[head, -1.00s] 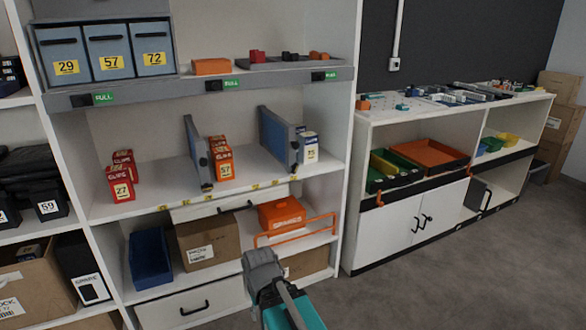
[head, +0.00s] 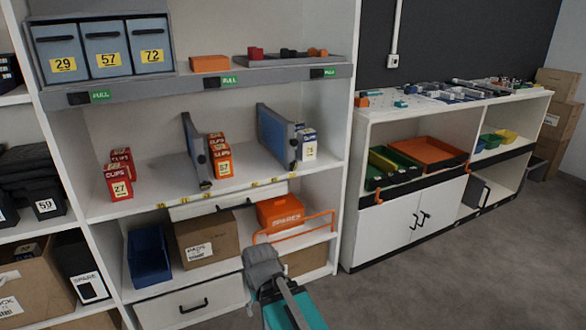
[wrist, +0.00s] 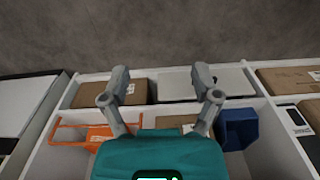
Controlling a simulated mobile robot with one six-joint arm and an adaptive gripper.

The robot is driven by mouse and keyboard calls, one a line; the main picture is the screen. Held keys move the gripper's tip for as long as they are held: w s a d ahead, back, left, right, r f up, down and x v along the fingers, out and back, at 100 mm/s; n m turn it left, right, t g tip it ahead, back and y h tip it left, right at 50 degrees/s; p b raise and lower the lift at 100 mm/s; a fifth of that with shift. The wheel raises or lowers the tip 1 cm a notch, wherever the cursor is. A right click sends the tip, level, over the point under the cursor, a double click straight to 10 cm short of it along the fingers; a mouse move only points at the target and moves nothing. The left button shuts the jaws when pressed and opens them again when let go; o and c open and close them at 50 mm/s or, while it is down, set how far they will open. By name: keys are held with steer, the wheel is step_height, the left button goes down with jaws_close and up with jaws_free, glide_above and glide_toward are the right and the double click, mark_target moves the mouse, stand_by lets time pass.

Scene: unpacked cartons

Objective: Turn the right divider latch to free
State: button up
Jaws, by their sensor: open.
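The right divider (head: 275,137) is a blue panel with a grey edge, standing upright on the middle shelf. Its latch (head: 296,153) is a small dark part on the panel's front edge, too small to tell which way it is turned. The left divider (head: 195,150) stands to its left. My gripper (head: 262,262) is low in front of the shelf, below and left of the right divider and apart from it. In the wrist view my gripper (wrist: 161,82) shows two grey fingers spread apart with nothing between them. The dividers are not visible in the wrist view.
Below are an orange spares bin (head: 280,212), an orange rail (head: 295,228), a carton (head: 207,240) and a blue bin (head: 149,256). Open floor (head: 430,285) lies right.

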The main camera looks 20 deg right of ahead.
steer(key=shift+o, duration=0.2)
steer(key=shift+w, duration=0.4)
steer(key=w+d+r+m+t+y, duration=0.1)
steer(key=w+r+m+t+y, duration=0.25)
steer(key=w, duration=0.65)
steer(key=m+t+h, duration=0.3)
steer(key=m+t, duration=1.1)
steer(key=m, duration=0.5)
glide_toward(295, 167)
steer(key=s, duration=0.3)
steer(key=shift+s, duration=0.2)
steer(key=shift+n, duration=0.25)
steer(key=w, duration=1.3)
steer(key=shift+w+a, duration=0.25)
steer(key=shift+w, duration=0.15)
